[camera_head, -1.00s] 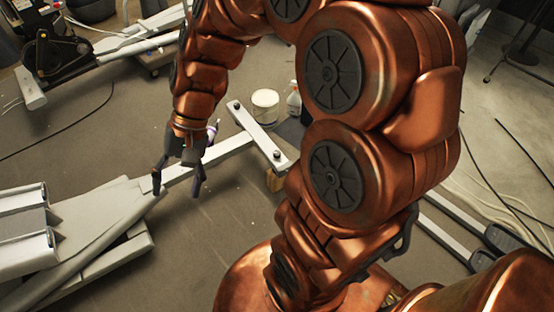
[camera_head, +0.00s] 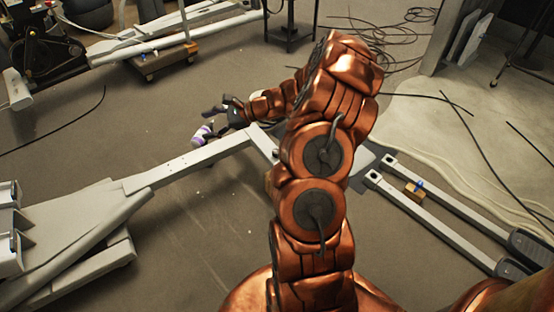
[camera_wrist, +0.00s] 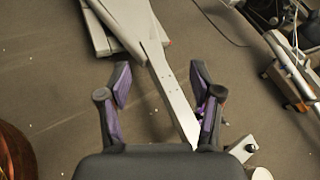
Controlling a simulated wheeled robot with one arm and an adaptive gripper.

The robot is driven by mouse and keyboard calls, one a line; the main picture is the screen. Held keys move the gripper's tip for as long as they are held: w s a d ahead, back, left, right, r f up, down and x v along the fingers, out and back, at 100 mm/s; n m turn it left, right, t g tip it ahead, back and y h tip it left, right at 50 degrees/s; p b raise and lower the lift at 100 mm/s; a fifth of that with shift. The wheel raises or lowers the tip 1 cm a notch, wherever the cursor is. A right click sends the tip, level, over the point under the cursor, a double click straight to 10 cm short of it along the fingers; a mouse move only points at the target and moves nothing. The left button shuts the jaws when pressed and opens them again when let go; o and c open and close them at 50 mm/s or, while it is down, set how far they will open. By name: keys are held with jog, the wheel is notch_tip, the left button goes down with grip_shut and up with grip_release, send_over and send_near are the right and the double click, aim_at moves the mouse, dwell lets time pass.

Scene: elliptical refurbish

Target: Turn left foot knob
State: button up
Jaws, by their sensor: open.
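The elliptical's pale frame beam (camera_head: 190,163) runs from the lower left to a short crossbar (camera_head: 262,142), which my arm partly hides. In the wrist view, the beam (camera_wrist: 170,90) passes between and below my fingers. A crossbar end (camera_wrist: 241,150) shows there at lower right, with a small dark spot on top that may be the foot knob; I cannot tell which one. My gripper (camera_head: 204,124) is open and empty, above the floor on the far side of the beam near the crossbar. It also shows in the wrist view (camera_wrist: 160,80).
A wheeled dolly (camera_head: 160,62) carries another frame at upper left. Cables (camera_head: 400,30) lie on the floor behind. Floor left of my gripper is clear.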

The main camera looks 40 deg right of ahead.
jog(key=s+d+f+m+t+h+b, duration=0.1)
jog(key=s+d+f+m+h+b, duration=0.1)
jog(key=d+f, duration=0.7)
jog(key=s+d+f+m+t+h+b, duration=0.1)
jog(key=s+d+f+m+h+b, duration=0.2)
jog(key=d+f+m, duration=0.3)
jog(key=s+d+f+m+t+h+b, duration=0.1)
jog(key=s+d+f+m+h+b, duration=0.2)
jog(key=d+f, duration=1)
jog(key=shift+s+f+m+t+h+b, duration=0.15)
jog(key=shift+f+m+t+h+b, duration=0.2)
jog(key=shift+f+m, duration=0.3)
jog(key=shift+f, duration=0.15)
jog(key=b+x, duration=0.2)
jog(key=x, duration=0.4)
jog(key=shift+w, duration=0.3)
jog(key=shift+w+f+b, duration=0.1)
jog(key=shift+w+b, duration=0.25)
jog(key=shift+w, duration=0.1)
jog(key=c, duration=1.2)
jog(key=shift+o, duration=0.2)
